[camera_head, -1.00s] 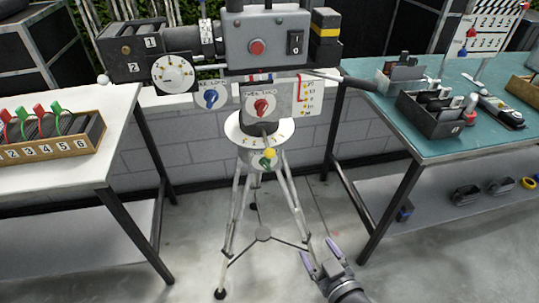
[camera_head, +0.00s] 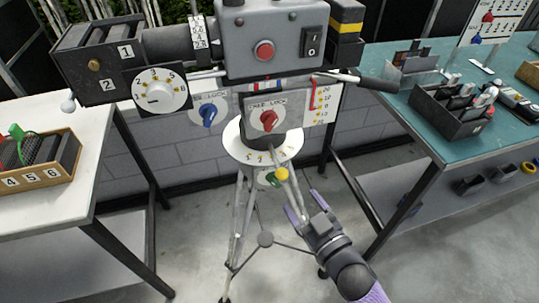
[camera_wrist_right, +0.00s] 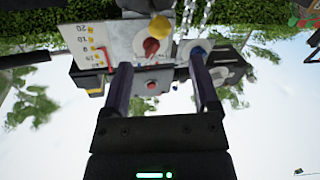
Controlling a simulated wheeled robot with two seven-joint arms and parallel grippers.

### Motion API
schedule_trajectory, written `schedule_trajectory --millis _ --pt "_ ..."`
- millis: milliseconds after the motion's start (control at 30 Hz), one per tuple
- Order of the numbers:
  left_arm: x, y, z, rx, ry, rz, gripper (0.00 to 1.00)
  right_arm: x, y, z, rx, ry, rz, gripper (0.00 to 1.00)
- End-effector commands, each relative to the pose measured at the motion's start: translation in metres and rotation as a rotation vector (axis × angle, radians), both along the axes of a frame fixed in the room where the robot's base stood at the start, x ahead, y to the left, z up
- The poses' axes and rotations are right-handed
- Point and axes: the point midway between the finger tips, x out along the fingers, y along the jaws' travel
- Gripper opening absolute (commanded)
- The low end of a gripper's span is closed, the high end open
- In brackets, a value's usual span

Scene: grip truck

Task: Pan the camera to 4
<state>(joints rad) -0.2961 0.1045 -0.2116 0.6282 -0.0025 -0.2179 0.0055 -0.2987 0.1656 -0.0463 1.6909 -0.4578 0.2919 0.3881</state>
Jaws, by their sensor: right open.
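The grey film camera (camera_head: 265,40) stands on a tripod. Below it is a white round scale plate (camera_head: 233,138) with small marks too small to read. A bar ending in a yellow knob (camera_head: 281,174) sticks out over the plate toward me. My right gripper (camera_head: 303,203) is open and empty, just below and right of the knob, apart from it. In the right wrist view the yellow knob (camera_wrist_right: 160,27) shows upside down beyond the open fingers (camera_wrist_right: 161,66). My left gripper is not in view.
A red lock knob (camera_head: 268,121) and a blue lock knob (camera_head: 208,116) sit on the camera's lower panels. A white table (camera_head: 95,135) stands at left, a teal-topped table (camera_head: 400,125) at right. Tripod legs (camera_head: 240,225) stand beside my right arm.

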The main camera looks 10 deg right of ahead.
Motion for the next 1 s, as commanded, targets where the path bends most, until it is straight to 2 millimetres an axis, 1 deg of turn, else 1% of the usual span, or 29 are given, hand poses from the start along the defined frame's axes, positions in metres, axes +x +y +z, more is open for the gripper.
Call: schedule_trajectory --millis 67,167,300,433,500,600,833,867,900,967,1000 --pt "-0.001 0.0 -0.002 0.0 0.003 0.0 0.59 0.007 0.002 -0.001 -0.001 -0.001 0.0 0.78" --pt "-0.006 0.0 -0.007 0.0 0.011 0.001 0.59 0.028 0.006 -0.001 0.0 -0.003 0.0 0.78" --pt "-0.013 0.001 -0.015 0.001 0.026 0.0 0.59 0.061 0.014 -0.003 -0.001 -0.002 0.0 0.78" --pt "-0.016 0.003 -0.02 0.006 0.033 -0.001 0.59 0.083 0.019 -0.003 -0.001 0.0 0.0 0.78" --pt "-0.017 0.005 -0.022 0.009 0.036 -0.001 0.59 0.09 0.021 -0.002 -0.001 0.0 0.0 0.78" --pt "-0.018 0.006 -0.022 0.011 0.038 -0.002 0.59 0.095 0.022 -0.001 0.0 0.0 0.0 0.78" --pt "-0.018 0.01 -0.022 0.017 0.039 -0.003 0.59 0.096 0.023 0.0 0.0 0.0 0.0 0.78" --pt "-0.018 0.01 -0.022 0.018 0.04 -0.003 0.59 0.096 0.023 0.0 0.0 0.001 0.0 0.74" --pt "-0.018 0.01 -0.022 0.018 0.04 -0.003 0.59 0.096 0.023 0.0 0.0 0.0 0.0 0.65" --pt "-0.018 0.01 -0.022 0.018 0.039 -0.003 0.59 0.096 0.023 0.0 0.0 0.0 0.0 0.52" --pt "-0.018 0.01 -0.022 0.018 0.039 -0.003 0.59 0.096 0.023 0.0 0.0 0.0 0.0 0.44"
